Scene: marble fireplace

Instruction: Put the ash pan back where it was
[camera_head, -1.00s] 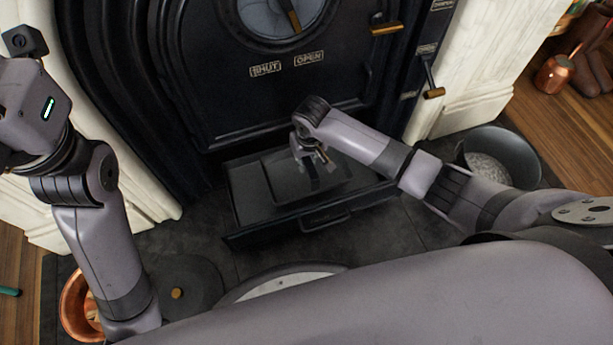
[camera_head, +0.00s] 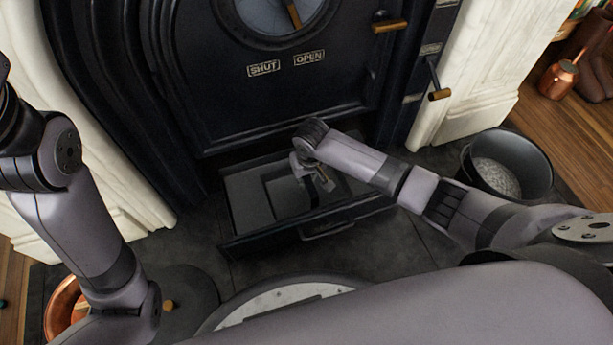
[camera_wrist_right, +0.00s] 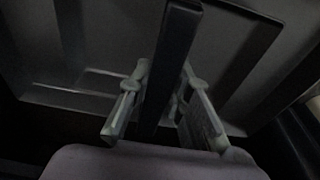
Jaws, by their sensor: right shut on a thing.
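The ash pan (camera_head: 250,203) is a dark, shallow rectangular pan in the open drawer (camera_head: 262,243) under the stove door. It shows dimly in the wrist view (camera_wrist_right: 95,80). My right gripper (camera_head: 322,180) reaches down over it from the right. In the wrist view its two fingers (camera_wrist_right: 163,105) are shut on either side of a dark bar, which appears to be the pan's handle. Whether the pan rests fully on the drawer floor is hard to tell. My left arm stands at the left of the head view, its gripper out of frame.
The black stove door (camera_head: 285,100) with its SHUT and OPEN labels is above the drawer. A black bucket of grey ash (camera_head: 510,165) stands at the right. A round lid (camera_head: 190,295) and a copper pot (camera_head: 62,305) are at the lower left.

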